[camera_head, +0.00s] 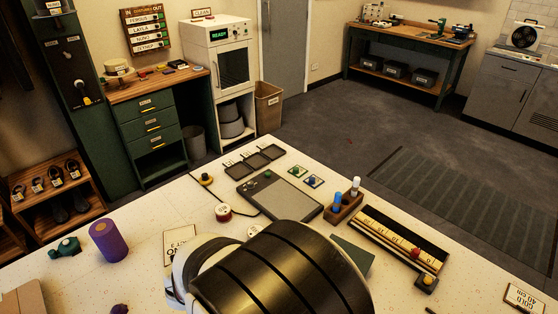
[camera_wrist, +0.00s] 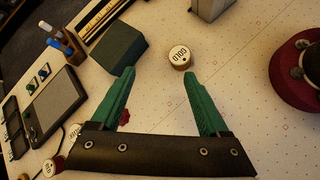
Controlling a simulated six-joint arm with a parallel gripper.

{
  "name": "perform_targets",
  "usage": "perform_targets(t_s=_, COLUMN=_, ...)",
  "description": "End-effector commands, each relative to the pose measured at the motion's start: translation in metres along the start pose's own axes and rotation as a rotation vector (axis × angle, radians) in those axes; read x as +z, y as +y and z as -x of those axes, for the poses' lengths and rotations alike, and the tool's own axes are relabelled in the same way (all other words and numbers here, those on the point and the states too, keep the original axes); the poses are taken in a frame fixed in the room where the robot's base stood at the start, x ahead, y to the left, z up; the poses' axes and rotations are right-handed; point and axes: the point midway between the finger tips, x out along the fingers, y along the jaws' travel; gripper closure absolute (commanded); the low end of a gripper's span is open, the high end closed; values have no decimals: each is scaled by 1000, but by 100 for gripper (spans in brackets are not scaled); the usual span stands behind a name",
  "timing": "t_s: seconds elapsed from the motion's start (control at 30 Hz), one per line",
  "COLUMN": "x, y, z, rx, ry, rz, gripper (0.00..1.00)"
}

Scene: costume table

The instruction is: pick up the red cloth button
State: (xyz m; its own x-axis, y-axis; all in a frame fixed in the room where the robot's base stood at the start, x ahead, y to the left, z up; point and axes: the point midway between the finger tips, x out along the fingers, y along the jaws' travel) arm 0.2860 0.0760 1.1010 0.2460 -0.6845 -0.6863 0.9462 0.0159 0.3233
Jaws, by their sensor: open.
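A small red piece (camera_wrist: 124,116), which looks like the red cloth button, lies on the pale dotted table top (camera_wrist: 235,95) in the wrist view. It shows just inside the left finger, which hides part of it. My gripper (camera_wrist: 158,73) is open, its two green fingers wide apart, with nothing held between them. The red piece appears nearer the finger bases than the tips. I cannot tell how high the fingers are above it. In the head view my dark arm covers that part of the table, and I cannot make out the button there.
A gold-labelled spool (camera_wrist: 180,57) stands just beyond the fingertips. A dark green block (camera_wrist: 118,52) is beyond the left fingertip. A dark red round cushion (camera_wrist: 290,88) stands at the right. A grey tablet-like board (camera_wrist: 55,105) and labelled spools (camera_wrist: 52,166) lie left.

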Motion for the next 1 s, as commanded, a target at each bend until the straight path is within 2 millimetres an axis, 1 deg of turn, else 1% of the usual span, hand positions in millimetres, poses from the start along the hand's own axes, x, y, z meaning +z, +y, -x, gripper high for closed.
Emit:
perform_targets(t_s=0.03, x=-42, y=7, z=7, rx=145, ry=-30, rz=228, gripper=22)
perform_targets(t_s=0.07, x=-65, y=10, z=12, rx=229, ry=-46, rz=352, gripper=22)
perform_targets(t_s=0.1, x=-93, y=12, z=18, rx=330, ry=-67, rz=493, gripper=22)
perform_targets(t_s=0.2, x=-143, y=7, z=31, rx=502, ry=-108, rz=732, gripper=22)
perform_targets(t_s=0.27, x=-158, y=4, z=35, rx=554, ry=-121, rz=799, gripper=22)
perform_targets(t_s=0.3, x=-163, y=5, z=33, rx=571, ry=-127, rz=823, gripper=22)
perform_targets(t_s=0.37, x=-166, y=11, z=23, rx=576, ry=-130, rz=831, gripper=22)
perform_targets(t_s=0.5, x=-169, y=33, z=-13, rx=570, ry=-129, rz=827, gripper=22)
perform_targets(t_s=0.6, x=-172, y=46, z=-35, rx=570, ry=-128, rz=825, gripper=22)
perform_targets(t_s=0.7, x=-173, y=55, z=-48, rx=571, ry=-127, rz=825, gripper=22)
perform_targets(t_s=0.77, x=-174, y=58, z=-53, rx=572, ry=-126, rz=825, gripper=22)
perform_targets(t_s=0.9, x=-172, y=68, z=-80, rx=568, ry=-128, rz=824, gripper=22)
perform_targets(t_s=1.0, x=-174, y=76, z=-95, rx=570, ry=-127, rz=823, gripper=22)
